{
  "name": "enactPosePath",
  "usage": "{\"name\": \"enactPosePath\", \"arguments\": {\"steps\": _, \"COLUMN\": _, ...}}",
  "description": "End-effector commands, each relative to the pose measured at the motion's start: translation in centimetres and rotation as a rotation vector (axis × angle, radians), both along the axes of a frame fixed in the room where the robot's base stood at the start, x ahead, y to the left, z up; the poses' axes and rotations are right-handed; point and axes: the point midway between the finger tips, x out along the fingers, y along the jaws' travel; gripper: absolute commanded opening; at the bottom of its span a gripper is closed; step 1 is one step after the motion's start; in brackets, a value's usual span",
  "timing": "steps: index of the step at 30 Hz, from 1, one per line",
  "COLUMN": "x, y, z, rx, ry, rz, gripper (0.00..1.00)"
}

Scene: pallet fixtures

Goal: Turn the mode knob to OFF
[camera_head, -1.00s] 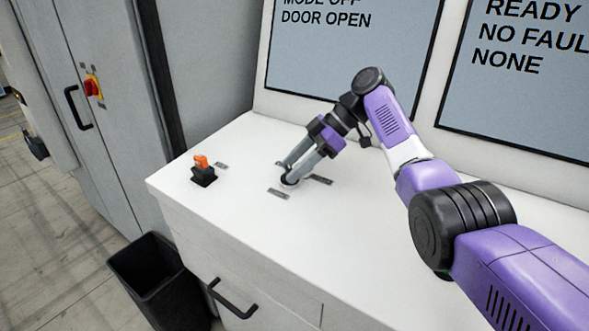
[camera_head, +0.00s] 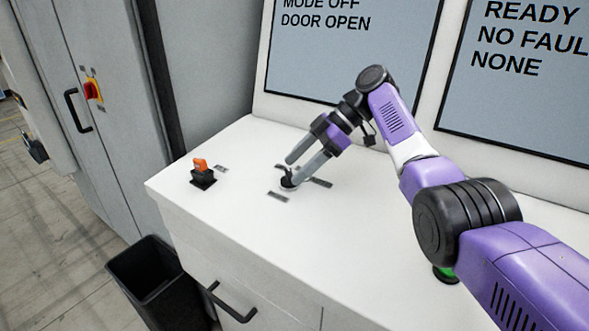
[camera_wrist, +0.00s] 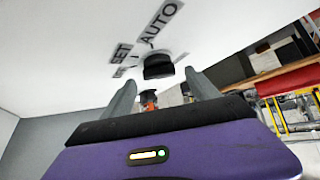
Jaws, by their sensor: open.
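The mode knob (camera_head: 287,183) is a small black knob on a pale round base, set in the white console top, with dark label plates around it. In the wrist view the black knob (camera_wrist: 158,66) shows beyond and between the fingertips, with labels SET and AUTO beside it. My gripper (camera_head: 293,172) is open, its two grey fingers apart just above and beside the knob. It also shows in the wrist view (camera_wrist: 160,82), with nothing held. The left screen (camera_head: 350,60) reads MODE OFF and DOOR OPEN.
An orange-handled switch on a black base (camera_head: 202,174) stands left on the console top (camera_head: 240,215). A green button (camera_head: 447,274) shows partly behind my arm. A black bin (camera_head: 160,285) stands on the floor. The right screen (camera_head: 520,80) reads READY, NO FAUL, NONE.

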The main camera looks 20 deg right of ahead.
Motion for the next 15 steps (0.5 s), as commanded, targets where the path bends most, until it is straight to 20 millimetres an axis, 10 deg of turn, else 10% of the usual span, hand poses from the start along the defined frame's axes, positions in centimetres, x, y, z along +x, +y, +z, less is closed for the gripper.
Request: {"name": "enactPosePath", "arguments": {"steps": 15, "x": -0.6, "y": -4.5, "z": 4.5, "rx": 0.000, "ry": -0.001, "rz": 0.001, "gripper": 0.69}}
